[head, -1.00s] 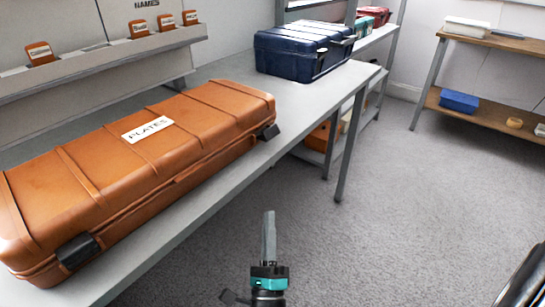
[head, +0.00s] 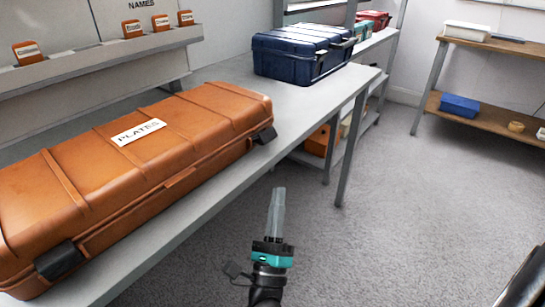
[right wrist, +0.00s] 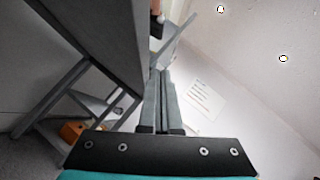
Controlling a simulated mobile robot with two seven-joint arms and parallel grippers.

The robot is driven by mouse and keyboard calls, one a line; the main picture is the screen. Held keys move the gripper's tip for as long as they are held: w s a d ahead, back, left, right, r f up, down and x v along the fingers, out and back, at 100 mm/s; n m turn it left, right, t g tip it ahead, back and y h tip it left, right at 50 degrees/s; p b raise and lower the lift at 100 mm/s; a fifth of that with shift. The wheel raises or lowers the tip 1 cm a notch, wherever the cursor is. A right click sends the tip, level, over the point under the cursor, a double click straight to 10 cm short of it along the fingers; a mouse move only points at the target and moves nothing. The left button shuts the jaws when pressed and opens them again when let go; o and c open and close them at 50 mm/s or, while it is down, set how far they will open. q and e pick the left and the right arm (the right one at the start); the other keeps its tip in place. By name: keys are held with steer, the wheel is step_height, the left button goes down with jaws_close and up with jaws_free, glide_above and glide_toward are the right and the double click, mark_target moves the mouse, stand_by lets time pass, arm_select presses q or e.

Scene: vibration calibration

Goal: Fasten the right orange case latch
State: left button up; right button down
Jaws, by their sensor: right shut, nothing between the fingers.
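The closed orange case (head: 150,160) labelled PLATES lies on the grey table. Its right black latch (head: 264,135) juts from the front edge near the right end; I cannot tell whether it is fastened. The left latch (head: 58,261) is near the lower left. My right gripper (head: 277,208) is shut and empty, pointing up over the floor in front of the table, apart from the latch. In the right wrist view its fingers (right wrist: 160,90) are together, and a black latch (right wrist: 157,25) shows beyond them near the top. My left gripper is not in view.
The grey table edge (head: 215,202) runs between my right gripper and the case. A dark blue case (head: 300,55) stands farther back on the table. A wooden shelf (head: 480,112) stands at the far right. The carpet between is clear.

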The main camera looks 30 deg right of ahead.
mark_target(273, 157)
steer(key=w+r, duration=0.1)
steer(key=r, duration=0.1)
steer(key=w+d+r, duration=0.1)
steer(key=w+r, duration=0.1)
steer(key=w+d+r, duration=0.1)
steer(key=w+r, duration=0.1)
steer(key=shift+w+d+b, duration=0.15)
steer(key=shift+w+b, duration=0.05)
steer(key=shift+b, duration=0.1)
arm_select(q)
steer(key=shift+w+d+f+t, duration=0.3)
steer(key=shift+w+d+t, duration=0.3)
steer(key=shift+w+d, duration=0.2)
arm_select(e)
steer(key=shift+w+r, duration=0.2)
steer(key=shift+r, duration=0.05)
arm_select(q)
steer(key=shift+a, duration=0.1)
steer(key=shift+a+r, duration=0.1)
